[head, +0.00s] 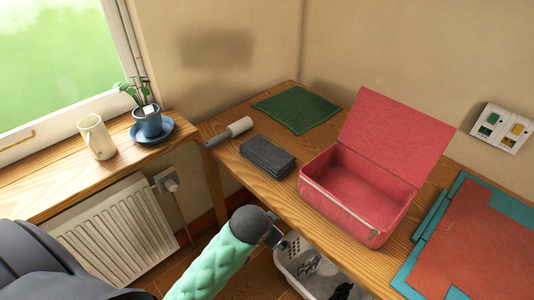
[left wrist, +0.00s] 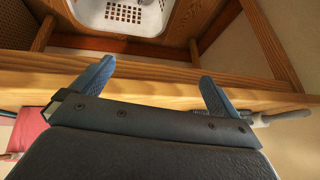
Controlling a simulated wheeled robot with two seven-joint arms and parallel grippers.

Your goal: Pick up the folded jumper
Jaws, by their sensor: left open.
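The folded jumper (head: 267,157) is a dark grey, flat, layered stack on the wooden table, left of the open pink box. In the head view my left gripper (head: 279,238) is at the table's front edge, nearer to me than the jumper and apart from it. In the left wrist view my left gripper (left wrist: 156,74) has its two blue fingers spread, with nothing between them and the table edge behind. The jumper is not clearly visible in that view. My right gripper is in neither view.
The pink box (head: 318,203) stands open with its lid up. A lint roller (head: 237,128) and green cloth (head: 297,108) lie behind the jumper. A red-and-teal folder (head: 480,240) lies at right. A white basket (head: 297,265) sits below the table.

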